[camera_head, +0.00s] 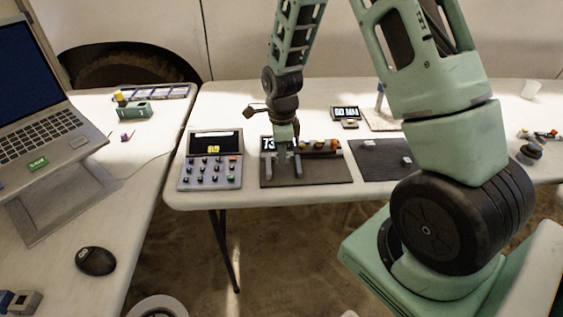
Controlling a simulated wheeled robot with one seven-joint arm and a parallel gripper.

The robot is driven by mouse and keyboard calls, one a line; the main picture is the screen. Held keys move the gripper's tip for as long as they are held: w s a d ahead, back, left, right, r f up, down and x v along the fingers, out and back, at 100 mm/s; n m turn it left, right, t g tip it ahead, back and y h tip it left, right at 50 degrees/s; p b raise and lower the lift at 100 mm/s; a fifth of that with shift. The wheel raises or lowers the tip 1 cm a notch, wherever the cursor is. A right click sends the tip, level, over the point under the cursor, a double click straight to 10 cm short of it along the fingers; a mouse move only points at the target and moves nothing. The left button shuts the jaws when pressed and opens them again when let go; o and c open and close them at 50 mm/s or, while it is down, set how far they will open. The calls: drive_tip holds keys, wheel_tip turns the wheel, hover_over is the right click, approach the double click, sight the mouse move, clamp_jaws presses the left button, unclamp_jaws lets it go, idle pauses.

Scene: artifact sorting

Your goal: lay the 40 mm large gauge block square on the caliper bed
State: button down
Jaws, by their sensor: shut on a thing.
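My gripper (284,152) points down over a dark board (325,177) at the middle of the far table, which looks like the caliper bed. Upright grey pieces (298,165) stand by the fingers, and a display (267,144) partly hidden by the gripper reads "73" at its visible start. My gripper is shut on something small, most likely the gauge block. The fingers and the grey pieces hide it, so I cannot tell its angle or whether it touches the board.
A button console (211,174) stands left of the board. Right of it lies a dark mat (376,163) with small pale blocks (407,161). Behind is a "60 MM" sign (345,113). A laptop (45,130) and mouse (95,261) are on the left table.

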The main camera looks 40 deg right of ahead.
drive_tip(key=shift+f, duration=1.85)
drive_tip(key=shift+f, duration=0.2)
drive_tip(key=c, duration=1.3)
unclamp_jaws()
drive_tip(key=shift+o, duration=0.2)
drive_tip(key=shift+r, duration=0.2)
